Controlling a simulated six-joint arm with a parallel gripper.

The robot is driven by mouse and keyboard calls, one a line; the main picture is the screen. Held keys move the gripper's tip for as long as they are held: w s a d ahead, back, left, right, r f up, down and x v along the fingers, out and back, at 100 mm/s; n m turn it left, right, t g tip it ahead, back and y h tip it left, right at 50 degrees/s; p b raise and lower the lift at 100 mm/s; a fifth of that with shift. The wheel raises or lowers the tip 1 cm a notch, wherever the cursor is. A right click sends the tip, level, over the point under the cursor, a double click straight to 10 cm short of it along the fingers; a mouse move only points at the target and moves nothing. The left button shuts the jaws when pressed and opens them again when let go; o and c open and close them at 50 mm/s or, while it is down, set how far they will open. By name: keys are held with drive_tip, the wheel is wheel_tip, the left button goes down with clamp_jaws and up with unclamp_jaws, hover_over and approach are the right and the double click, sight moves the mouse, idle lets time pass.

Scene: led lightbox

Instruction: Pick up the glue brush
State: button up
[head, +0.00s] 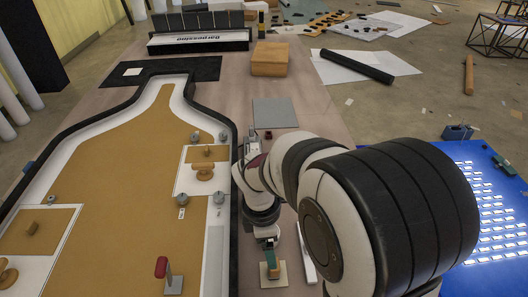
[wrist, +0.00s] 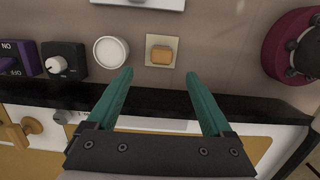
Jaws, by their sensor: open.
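I cannot make out a glue brush for certain in either view. My gripper (head: 271,263) hangs at the bottom middle of the head view, beside the bottle-shaped panel's dark edge. In the wrist view my gripper (wrist: 158,76) shows two teal fingers spread apart with nothing between their tips. Beyond the tips is a small orange block (wrist: 161,56) on a cream square plate (wrist: 152,40). The plate also shows in the head view (head: 266,281), under the gripper. A white strip (head: 305,256) lies to the right of it.
A bottle-shaped panel (head: 120,165) with wooden knobs fills the left. A red-handled lever (head: 162,267) stands on it. The wrist view shows a white round knob (wrist: 111,52), a black box (wrist: 64,63) and a maroon disc (wrist: 285,48) nearby. A cardboard box (head: 270,59) sits farther back.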

drive_tip(key=f, duration=0.8)
drive_tip(key=d+f, duration=0.1)
drive_tip(key=f, duration=0.3)
drive_tip(key=shift+s, duration=0.15)
clamp_jaws()
